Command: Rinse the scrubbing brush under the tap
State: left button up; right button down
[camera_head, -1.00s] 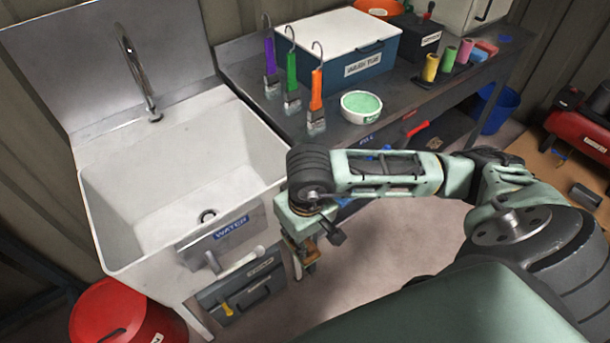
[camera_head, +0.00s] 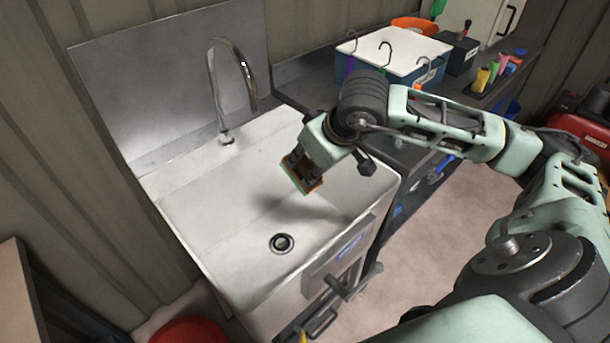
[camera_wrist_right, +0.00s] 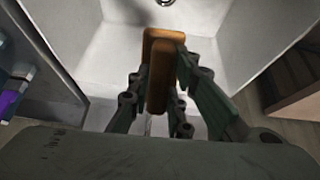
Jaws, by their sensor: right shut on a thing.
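My right gripper (camera_head: 299,165) is over the right side of the white sink (camera_head: 215,245), pointing down into it. It is shut on the scrubbing brush (camera_head: 310,184), a small wooden block with a green edge. In the right wrist view, the orange-brown brush (camera_wrist_right: 160,48) sits between the fingers (camera_wrist_right: 164,80); its underside is hidden. The curved metal tap (camera_head: 213,85) stands at the sink's back, left of the gripper and apart from it. No running water can be made out. A grey lever (camera_head: 337,287) is on the sink's front panel. My left gripper is not in view.
The drain (camera_head: 281,243) also shows in the right wrist view (camera_wrist_right: 166,2). A red bucket (camera_head: 192,332) is below the sink's front. The basin is otherwise empty.

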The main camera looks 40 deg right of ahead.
jog(key=shift+w+d+p, duration=0.1)
jog(key=shift+w+p, duration=0.25)
jog(key=shift+w, duration=0.2)
jog(key=w, duration=0.1)
jog(key=w+p, duration=0.1)
jog(key=w, duration=0.1)
jog(key=w+a+f, duration=0.1)
jog(key=w, duration=0.1)
jog(key=shift+p, duration=0.3)
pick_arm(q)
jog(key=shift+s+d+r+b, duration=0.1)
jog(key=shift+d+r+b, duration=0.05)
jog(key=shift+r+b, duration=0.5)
pick_arm(e)
jog(key=w+f, duration=0.1)
jog(key=w, duration=0.6)
jog(key=shift+w+a+f, duration=0.15)
jog(key=shift+a+f, duration=0.2)
jog(key=shift+a, duration=0.1)
jog(key=shift+s+d+r+b, duration=0.3)
jog(key=shift+s+r, duration=0.35)
jog(key=shift+s, duration=1.35)
jog(key=shift+s+d+r+b, duration=0.25)
jog(key=shift+s+r, duration=0.45)
jog(key=shift+s, duration=1.3)
jog(key=shift+s+d+r+b, duration=0.3)
jog(key=shift+s+r, duration=0.35)
jog(key=shift+s, duration=1.35)
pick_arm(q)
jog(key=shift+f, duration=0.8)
